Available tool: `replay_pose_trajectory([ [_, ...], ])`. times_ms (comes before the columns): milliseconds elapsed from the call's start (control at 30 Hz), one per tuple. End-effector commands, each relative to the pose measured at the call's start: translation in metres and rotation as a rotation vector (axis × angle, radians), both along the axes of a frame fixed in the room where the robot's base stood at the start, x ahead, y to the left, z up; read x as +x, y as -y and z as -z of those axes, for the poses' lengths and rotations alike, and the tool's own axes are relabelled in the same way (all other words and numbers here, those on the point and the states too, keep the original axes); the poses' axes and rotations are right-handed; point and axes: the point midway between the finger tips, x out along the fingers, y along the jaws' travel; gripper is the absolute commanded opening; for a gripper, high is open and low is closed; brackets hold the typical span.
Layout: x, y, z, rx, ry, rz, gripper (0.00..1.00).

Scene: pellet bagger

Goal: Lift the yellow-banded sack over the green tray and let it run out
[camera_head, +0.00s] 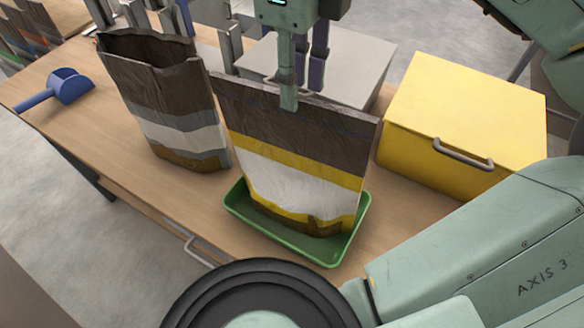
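The yellow-banded sack (302,184) is dark brown with a white middle edged in yellow. It is roughly upright, its top drawn flat. Its lower end is within the outline of the green tray (290,245); I cannot tell whether it rests on the tray floor or hangs just above it. My gripper (303,88) is at the middle of the sack's top edge, one finger in front and the other behind. It appears shut on the edge. The rear fingertip is partly hidden by the sack. No loose pellets show in the tray.
A grey-banded sack (172,125) with an open top stands close on the left. A blue scoop (68,88) lies at the far left of the table (120,172). A yellow box (463,115) with a handle is on the right; a grey box (355,62) stands behind the sack.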

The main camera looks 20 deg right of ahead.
Motion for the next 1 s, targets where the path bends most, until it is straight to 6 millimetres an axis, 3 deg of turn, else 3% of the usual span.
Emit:
replay_pose_trajectory([
  [200, 0.0, 0.0, 0.037, 0.001, 0.0, 0.0, 0.29],
  [467, 0.0, -0.002, 0.055, 0.002, 0.001, -0.001, 0.29],
  [733, -0.002, -0.004, 0.096, 0.001, 0.001, 0.0, 0.29],
  [1000, -0.001, -0.004, 0.098, 0.001, 0.001, 0.0, 0.29],
])
